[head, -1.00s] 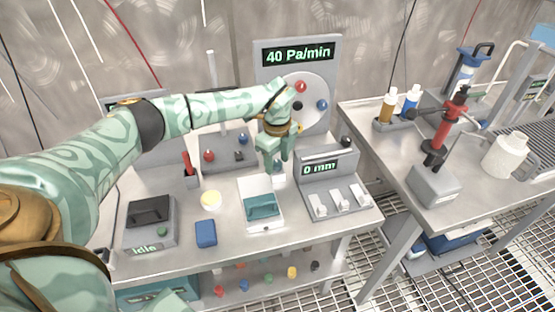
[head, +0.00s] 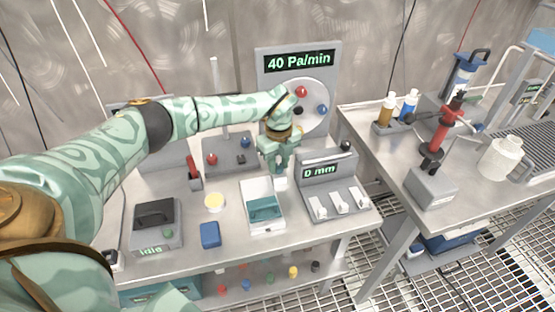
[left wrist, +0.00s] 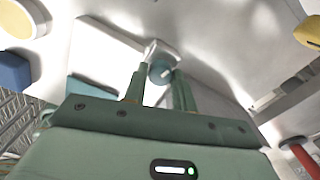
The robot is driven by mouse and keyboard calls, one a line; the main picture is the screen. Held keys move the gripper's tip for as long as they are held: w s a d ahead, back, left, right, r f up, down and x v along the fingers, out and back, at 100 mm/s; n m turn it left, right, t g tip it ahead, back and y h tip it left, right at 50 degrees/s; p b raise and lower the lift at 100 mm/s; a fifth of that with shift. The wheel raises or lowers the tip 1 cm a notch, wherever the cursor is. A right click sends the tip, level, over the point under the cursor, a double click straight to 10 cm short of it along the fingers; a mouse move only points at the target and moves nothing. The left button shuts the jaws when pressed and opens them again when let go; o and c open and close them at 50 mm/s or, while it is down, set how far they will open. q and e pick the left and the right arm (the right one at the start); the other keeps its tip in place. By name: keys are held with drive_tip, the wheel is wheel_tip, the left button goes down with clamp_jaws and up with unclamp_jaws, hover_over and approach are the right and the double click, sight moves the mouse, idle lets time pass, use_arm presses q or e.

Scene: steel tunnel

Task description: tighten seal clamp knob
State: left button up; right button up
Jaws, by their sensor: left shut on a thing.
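My left gripper (head: 279,168) is shut on a small white piece (head: 281,183) just behind the white tray with a teal inset (head: 264,208). In the left wrist view, the fingertips (left wrist: 159,82) close around the piece's round blue-grey part (left wrist: 160,70), with its white block (left wrist: 158,48) beyond. I cannot tell whether this piece is the clamp knob. Behind, an upright panel (head: 265,88) reads "40 Pa/min" and carries a round plate with a red knob (head: 302,92), a blue knob (head: 323,109) and a dark knob. My right gripper is not in view.
Right of the gripper stands a grey unit (head: 331,172) reading "0 mm", with white levers in front. A second table with bottles is at right.

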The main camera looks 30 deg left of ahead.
use_arm(q)
drive_tip(key=m+p, duration=0.1)
drive_tip(key=m, duration=0.1)
drive_tip(key=m+p, duration=0.1)
drive_tip(key=shift+r+m, duration=0.2)
drive_tip(key=shift+m, duration=0.2)
drive_tip(key=m+p, duration=0.1)
drive_tip(key=m, duration=0.2)
drive_tip(key=shift+m, duration=0.3)
drive_tip(key=m+p, duration=0.1)
drive_tip(key=m, duration=0.2)
drive_tip(key=shift+f+m, duration=0.1)
drive_tip(key=shift+m, duration=0.2)
drive_tip(key=m, duration=0.4)
drive_tip(key=shift+p, duration=0.4)
drive_tip(key=m, duration=0.8)
drive_tip(key=shift+m, duration=0.3)
drive_tip(key=m, duration=0.4)
drive_tip(key=shift+m, duration=0.3)
drive_tip(key=shift+m+b, duration=0.5)
drive_tip(key=shift+m, duration=1.7)
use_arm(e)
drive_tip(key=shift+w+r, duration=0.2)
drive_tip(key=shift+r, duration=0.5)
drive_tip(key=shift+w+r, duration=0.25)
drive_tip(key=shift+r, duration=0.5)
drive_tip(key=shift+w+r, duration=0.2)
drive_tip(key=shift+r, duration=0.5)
